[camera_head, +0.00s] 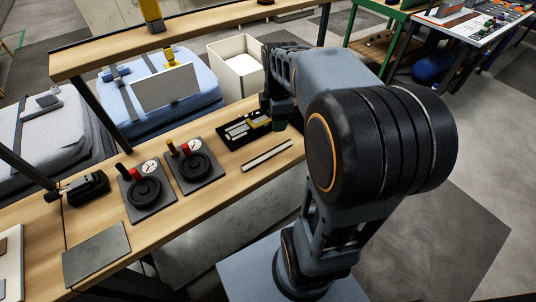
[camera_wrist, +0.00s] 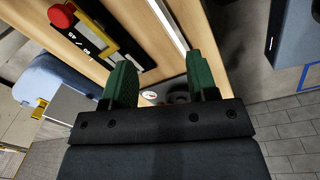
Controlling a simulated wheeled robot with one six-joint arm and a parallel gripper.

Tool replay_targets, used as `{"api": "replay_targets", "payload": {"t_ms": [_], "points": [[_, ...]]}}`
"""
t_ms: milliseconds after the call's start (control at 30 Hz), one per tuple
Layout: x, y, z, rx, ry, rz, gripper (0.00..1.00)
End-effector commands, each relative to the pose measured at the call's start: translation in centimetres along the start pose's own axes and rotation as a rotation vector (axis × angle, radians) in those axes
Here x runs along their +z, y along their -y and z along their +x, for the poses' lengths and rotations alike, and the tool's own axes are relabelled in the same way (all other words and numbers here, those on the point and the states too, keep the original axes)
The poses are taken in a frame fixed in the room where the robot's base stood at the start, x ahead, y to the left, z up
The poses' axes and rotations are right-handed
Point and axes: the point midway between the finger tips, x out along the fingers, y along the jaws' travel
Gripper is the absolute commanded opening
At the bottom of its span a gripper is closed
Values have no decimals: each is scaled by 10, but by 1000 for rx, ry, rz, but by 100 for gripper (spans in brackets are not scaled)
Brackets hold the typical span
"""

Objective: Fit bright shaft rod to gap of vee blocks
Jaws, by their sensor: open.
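A long bright strip (camera_head: 266,155), which looks like the shaft rod, lies on the wooden bench near its front edge. It also shows in the wrist view as a pale bar (camera_wrist: 168,24) running beyond the right finger. A black tray (camera_head: 228,142) with pale elongated pieces and a yellow piece (camera_head: 259,121) lies behind it. I cannot make out the vee blocks for certain. My gripper (camera_head: 277,115) hangs over the bench at the tray's right end. In the wrist view, my gripper (camera_wrist: 161,61) has its green fingers wide apart with nothing between them.
Two dark plates with dials and round knobs (camera_head: 146,190) (camera_head: 195,167) stand left of the tray. A black clamp-like device (camera_head: 85,188) and a flat grey plate (camera_head: 97,254) are farther left. A red knob (camera_wrist: 62,15) shows by the tray. Bare bench surrounds the strip.

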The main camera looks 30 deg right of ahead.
Motion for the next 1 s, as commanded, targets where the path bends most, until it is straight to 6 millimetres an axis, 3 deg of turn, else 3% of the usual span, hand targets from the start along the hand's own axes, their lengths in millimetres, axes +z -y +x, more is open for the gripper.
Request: {"api": "replay_targets", "payload": {"t_ms": [100,333,700,1000], "points": [[19,-15,8,-36,-2,-173,53],[36,-27,20,-71,-14,-370,53],[39,-24,81,-76,-17,-402,53],[38,-23,102,-74,-16,-401,53]]}}
